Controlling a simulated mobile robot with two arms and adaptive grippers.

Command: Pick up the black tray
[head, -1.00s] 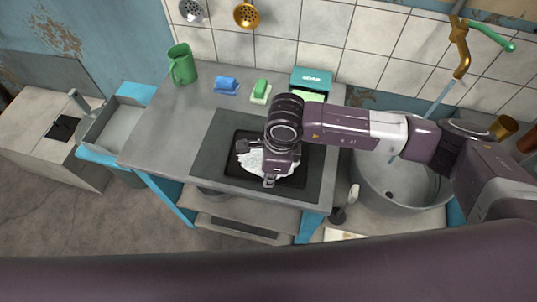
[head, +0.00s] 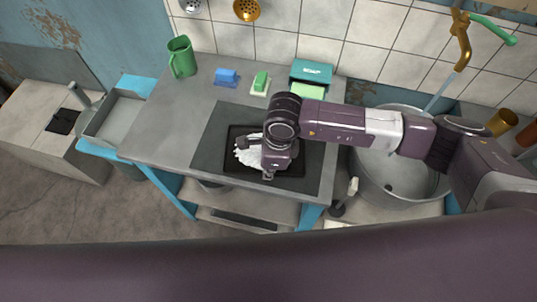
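The black tray (head: 297,167) lies flat on a dark panel on the grey counter, in the middle of the head view. A white crumpled or piled thing (head: 247,154) lies on it. My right gripper (head: 268,170) comes in from the right and points down over the middle of the tray, covering part of the tray and of the white thing. Its fingertips are small and partly hidden, so I cannot tell whether they are open or touch anything. My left gripper is not in view.
Behind the tray are a blue sponge (head: 227,76), a green-and-white brush or sponge (head: 260,82) and a teal box (head: 311,73). A green jug (head: 181,58) stands at the back left. A round metal basin (head: 430,183) is at right. The counter's left part is clear.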

